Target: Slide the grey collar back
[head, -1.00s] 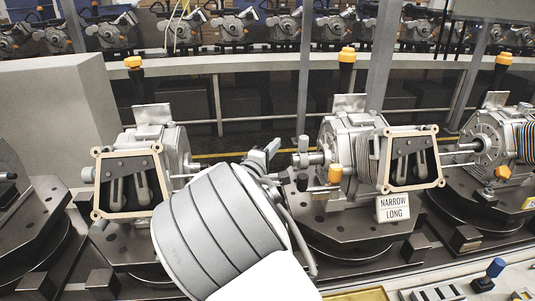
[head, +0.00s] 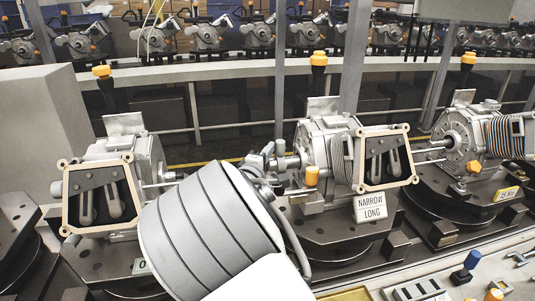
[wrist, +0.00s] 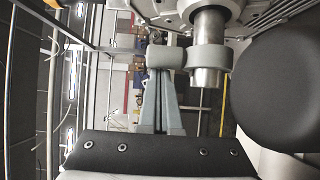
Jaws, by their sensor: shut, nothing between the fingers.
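The grey collar (wrist: 208,57) is a ring around a bright metal shaft (wrist: 207,78), with a rounded lug (wrist: 166,57) sticking out to the left in the wrist view. In the head view the collar (head: 281,148) stands on the shaft at the left side of the middle machine (head: 325,140). My gripper (wrist: 163,72) is shut and empty, its fingertips at the lug's lower edge in the wrist view. I cannot tell whether they touch it. In the head view my gripper (head: 267,149) is just left of the collar, and my arm hides part of the fixture below.
Similar machines stand left (head: 125,170) and right (head: 460,135) on dark pallets. A yellow-capped knob (head: 312,176) and a "NARROW LONG" sign (head: 370,207) are close by. A large dark rounded body (wrist: 280,85) fills the wrist view's right side. A panel with a blue knob (head: 472,259) is at front right.

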